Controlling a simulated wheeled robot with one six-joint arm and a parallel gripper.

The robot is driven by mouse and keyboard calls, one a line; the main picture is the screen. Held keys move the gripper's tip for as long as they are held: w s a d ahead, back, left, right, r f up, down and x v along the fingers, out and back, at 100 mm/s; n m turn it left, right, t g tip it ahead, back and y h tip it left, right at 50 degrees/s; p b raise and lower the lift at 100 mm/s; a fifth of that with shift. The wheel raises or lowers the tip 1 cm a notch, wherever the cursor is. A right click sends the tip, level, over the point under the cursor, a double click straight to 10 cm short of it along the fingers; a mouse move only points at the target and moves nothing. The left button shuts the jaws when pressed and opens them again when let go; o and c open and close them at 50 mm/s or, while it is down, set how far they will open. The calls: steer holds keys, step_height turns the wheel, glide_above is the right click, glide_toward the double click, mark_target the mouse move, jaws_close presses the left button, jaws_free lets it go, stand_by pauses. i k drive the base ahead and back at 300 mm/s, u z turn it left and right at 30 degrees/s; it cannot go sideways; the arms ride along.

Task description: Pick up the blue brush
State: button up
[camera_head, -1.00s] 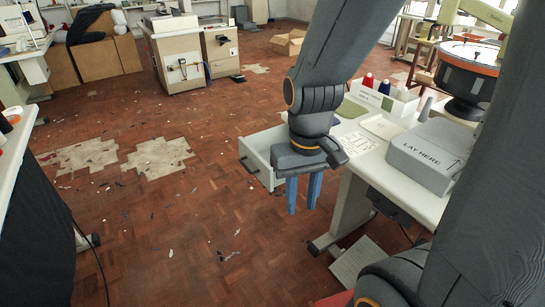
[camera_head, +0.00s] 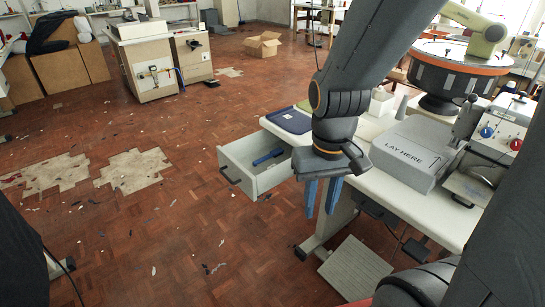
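A small blue brush (camera_head: 268,157) lies inside the open white drawer (camera_head: 276,183), toward its back. It is small in this view, and its bristles cannot be made out. My gripper (camera_head: 320,208) hangs pointing down to the right of the drawer, in front of the table edge. Its two blue fingers are apart with nothing between them. In the picture a clear gap lies between my gripper and the brush.
The drawer hangs out from the white worktable (camera_head: 398,186). On it are a dark blue tray (camera_head: 288,121), a grey block marked LAY HERE (camera_head: 410,155) and a machine with knobs (camera_head: 497,130). A foot pedal (camera_head: 355,268) is below. The floor at left is open.

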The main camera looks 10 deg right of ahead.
mark_target(277, 152)
steer(key=z, duration=0.05)
steer(key=k, duration=0.55)
steer(key=u, duration=0.75)
steer(key=i, duration=1.15)
steer(key=z, duration=0.65)
steer(key=i, duration=0.35)
steer(key=z, duration=0.35)
